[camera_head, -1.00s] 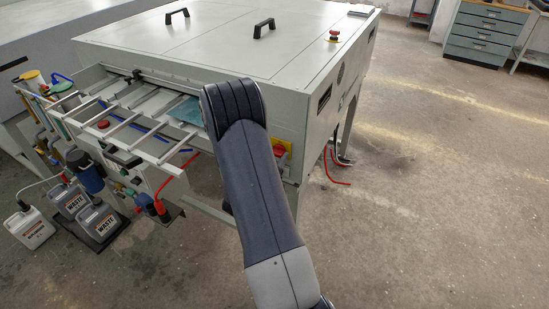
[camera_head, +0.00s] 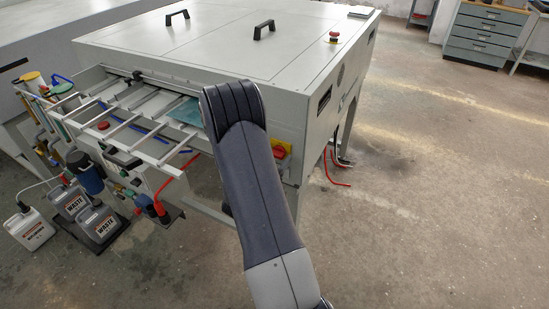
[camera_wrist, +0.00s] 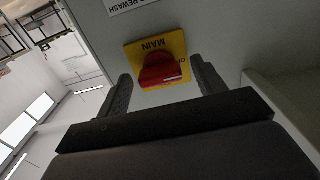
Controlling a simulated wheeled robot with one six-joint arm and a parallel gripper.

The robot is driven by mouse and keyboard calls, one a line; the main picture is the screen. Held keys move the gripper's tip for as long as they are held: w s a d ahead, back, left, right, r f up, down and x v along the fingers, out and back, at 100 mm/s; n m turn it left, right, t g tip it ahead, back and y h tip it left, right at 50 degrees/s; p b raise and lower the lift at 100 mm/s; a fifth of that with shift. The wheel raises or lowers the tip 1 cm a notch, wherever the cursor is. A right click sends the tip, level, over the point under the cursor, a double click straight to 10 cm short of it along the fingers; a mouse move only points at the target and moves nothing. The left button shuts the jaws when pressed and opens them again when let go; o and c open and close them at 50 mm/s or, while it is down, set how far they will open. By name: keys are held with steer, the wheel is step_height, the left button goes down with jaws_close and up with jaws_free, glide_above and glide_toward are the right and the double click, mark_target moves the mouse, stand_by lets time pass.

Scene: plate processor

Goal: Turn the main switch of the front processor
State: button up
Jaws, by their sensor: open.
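The main switch is a red knob (camera_wrist: 160,72) on a yellow plate (camera_wrist: 150,47) marked MAIN, which appears upside down in the wrist view. In the head view the red switch (camera_head: 279,152) is on the near end of the front processor (camera_head: 225,48), just right of my arm. My gripper (camera_wrist: 160,83) is open in the wrist view, with one finger to each side of the knob. I cannot tell how far the fingertips reach along the knob or whether they touch it. My arm hides the gripper in the head view.
A rack of bars (camera_head: 125,120) sticks out from the processor left of my arm. Waste canisters (camera_head: 97,220) stand on the floor at left. A red emergency button (camera_head: 334,36) is on the top.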

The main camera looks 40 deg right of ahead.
steer(key=b+v, duration=0.1)
steer(key=v, duration=0.9)
steer(key=shift+s+a+b, duration=0.15)
steer(key=shift+a+b, duration=0.15)
steer(key=shift+b, duration=0.05)
steer(key=p+x, duration=0.1)
steer(key=x, duration=0.9)
steer(key=shift+d+p, duration=0.35)
steer(key=shift+p, duration=0.05)
steer(key=shift+a, duration=0.1)
